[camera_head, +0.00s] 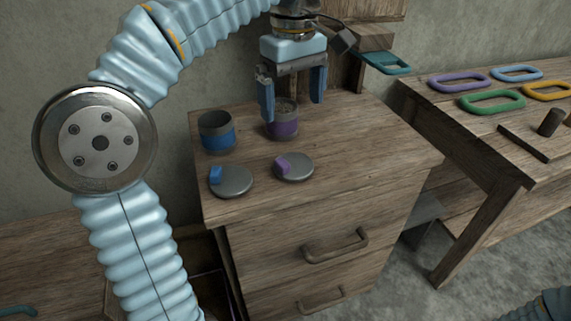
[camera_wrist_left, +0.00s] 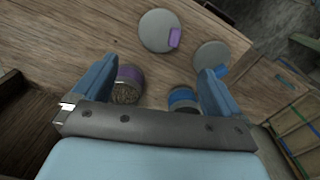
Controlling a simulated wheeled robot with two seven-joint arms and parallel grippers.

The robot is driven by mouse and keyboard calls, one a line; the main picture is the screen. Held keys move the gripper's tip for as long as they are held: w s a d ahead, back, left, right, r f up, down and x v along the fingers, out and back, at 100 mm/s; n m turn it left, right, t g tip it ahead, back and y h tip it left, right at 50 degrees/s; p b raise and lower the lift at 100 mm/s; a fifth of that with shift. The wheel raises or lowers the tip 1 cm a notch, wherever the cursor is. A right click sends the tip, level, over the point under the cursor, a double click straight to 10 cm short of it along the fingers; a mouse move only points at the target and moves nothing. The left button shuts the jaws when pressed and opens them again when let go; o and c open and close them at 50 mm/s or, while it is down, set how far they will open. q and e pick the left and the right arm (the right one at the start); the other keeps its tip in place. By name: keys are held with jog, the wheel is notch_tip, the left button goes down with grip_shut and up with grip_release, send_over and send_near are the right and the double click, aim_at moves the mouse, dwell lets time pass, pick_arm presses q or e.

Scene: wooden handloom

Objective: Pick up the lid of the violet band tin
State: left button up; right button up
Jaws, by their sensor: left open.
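The violet band tin (camera_head: 283,122) stands open on the wooden cabinet top, with grainy contents showing in the left wrist view (camera_wrist_left: 128,85). Its grey round lid with a violet tab (camera_head: 294,167) lies flat in front of it; the lid also shows in the left wrist view (camera_wrist_left: 158,31). My left gripper (camera_head: 293,104) points down over the violet band tin, its blue fingers apart and nothing held between them. In the left wrist view the fingers (camera_wrist_left: 159,85) frame the area behind the lid. My right gripper is not in view.
A blue band tin (camera_head: 217,132) stands left of the violet one, with its blue-tabbed lid (camera_head: 231,181) in front. A teal handle-like piece (camera_head: 386,63) is behind right. The table (camera_head: 497,122) at right carries several coloured rings. The cabinet top's right part is clear.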

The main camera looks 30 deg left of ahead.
pick_arm(q)
jog(key=b, duration=0.2)
send_over(294, 165)
jog(key=f, duration=0.7)
jog(key=shift+a+f, duration=0.3)
jog(key=shift+f, duration=0.1)
jog(key=f, duration=0.3)
jog(key=f+b, duration=0.1)
jog(key=f, duration=0.1)
jog(key=shift+d+f, duration=0.25)
jog(key=shift+f, duration=0.1)
jog(key=c, duration=0.8)
